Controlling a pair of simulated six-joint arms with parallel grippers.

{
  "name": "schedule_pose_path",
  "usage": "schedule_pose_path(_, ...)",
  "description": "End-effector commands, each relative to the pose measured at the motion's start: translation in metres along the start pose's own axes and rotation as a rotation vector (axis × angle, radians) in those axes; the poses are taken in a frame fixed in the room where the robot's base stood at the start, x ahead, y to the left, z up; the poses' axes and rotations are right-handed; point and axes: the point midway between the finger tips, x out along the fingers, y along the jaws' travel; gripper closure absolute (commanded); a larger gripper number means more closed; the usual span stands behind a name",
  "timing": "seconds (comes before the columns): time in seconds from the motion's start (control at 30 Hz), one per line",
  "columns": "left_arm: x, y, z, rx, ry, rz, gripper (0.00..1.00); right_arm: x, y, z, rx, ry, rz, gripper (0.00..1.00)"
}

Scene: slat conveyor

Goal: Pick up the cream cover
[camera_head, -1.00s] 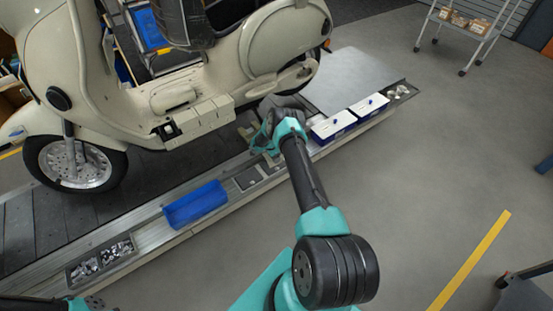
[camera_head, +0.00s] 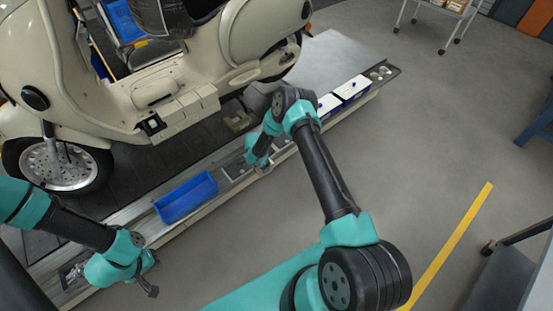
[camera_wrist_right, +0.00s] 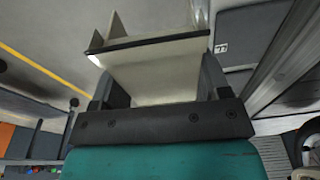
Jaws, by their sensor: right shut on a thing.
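In the right wrist view a cream cover (camera_wrist_right: 155,72), an open box-like shell with a dark edge, sits between the two fingers of my right gripper (camera_wrist_right: 158,86), which is shut on it. In the head view my right wrist is bent down over the conveyor's edge strip, and its own arm hides the jaws and the cover. My left gripper (camera_head: 147,276) is at the lower left in the head view, over the near edge of the strip. It appears empty, but its finger gap is not clear.
A cream scooter (camera_head: 190,70) stands on the conveyor behind the arms. The edge strip carries a blue tray (camera_head: 186,198), white-and-blue boxes (camera_head: 352,87) and a bin of metal parts (camera_head: 72,276). A small tan block (camera_head: 237,122) lies near the scooter.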

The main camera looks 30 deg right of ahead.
Motion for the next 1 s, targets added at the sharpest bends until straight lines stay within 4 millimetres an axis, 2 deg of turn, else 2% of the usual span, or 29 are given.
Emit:
schedule_pose_path(0.13, 0.0, 0.0, 0.0, 0.0, 0.0, 0.0, 1.0, -0.003, -0.001, 0.012, -0.015, 0.0, -0.003, 0.55)
schedule_pose_path(0.73, 0.0, 0.0, 0.0, 0.0, 0.0, 0.0, 1.0, -0.006, -0.002, 0.014, -0.032, -0.001, -0.006, 0.55)
schedule_pose_path(0.87, 0.0, 0.0, 0.0, 0.0, 0.0, 0.0, 1.0, -0.022, -0.006, 0.026, -0.118, -0.006, -0.019, 0.55)
schedule_pose_path(1.0, 0.0, 0.0, 0.0, 0.0, 0.0, 0.0, 1.0, -0.058, -0.013, 0.054, -0.315, -0.014, -0.05, 0.55)
